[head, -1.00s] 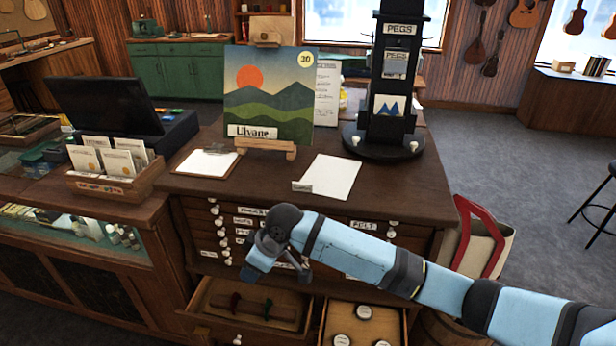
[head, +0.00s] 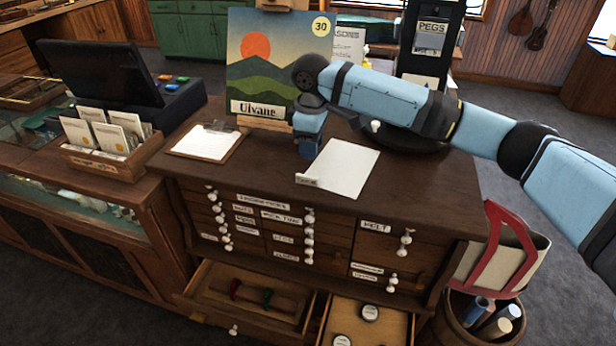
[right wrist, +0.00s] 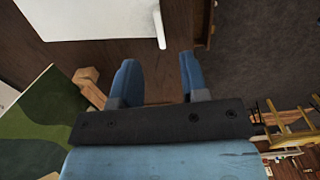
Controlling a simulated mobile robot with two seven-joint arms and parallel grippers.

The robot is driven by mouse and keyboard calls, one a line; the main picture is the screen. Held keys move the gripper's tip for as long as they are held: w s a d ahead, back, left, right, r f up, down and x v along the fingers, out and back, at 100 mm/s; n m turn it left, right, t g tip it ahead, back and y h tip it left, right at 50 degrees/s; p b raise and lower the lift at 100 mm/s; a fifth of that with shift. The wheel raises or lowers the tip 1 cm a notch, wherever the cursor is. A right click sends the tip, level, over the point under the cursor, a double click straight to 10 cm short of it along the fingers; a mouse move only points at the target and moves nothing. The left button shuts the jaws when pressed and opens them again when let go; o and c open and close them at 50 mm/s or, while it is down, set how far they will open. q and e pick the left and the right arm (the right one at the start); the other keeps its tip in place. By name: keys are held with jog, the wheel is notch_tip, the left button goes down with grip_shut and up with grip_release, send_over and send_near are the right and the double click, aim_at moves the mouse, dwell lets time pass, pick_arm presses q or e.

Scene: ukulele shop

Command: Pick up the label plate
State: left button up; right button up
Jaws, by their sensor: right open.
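The label plate (head: 308,181), a small whitish strip with lettering too small to read, lies at the near left corner of a white sheet (head: 343,168) on the dark wooden cabinet top (head: 400,187). My right gripper (head: 309,152) is behind the plate in the head view, near the easel, pointing down and apart from the plate. In the right wrist view its two blue fingers (right wrist: 158,72) are spread with nothing between them. A white strip at the sheet's end (right wrist: 160,32) lies beyond the fingertips; it appears to be the plate. My left gripper is not in view.
A landscape picture (head: 262,62) on a wooden easel stands behind the gripper. A clipboard (head: 207,142) lies to the left, and a black PEGS stand (head: 430,45) is at the back right. Two lower drawers (head: 250,292) are open below the cabinet's front.

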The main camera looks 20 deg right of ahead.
send_over(312, 177)
notch_tip(312, 177, down, 5)
jog(key=shift+w+r, duration=0.1)
jog(key=shift+r, duration=0.05)
jog(key=shift+f+p, duration=0.85)
jog(key=shift+f, duration=1.75)
grip_shut()
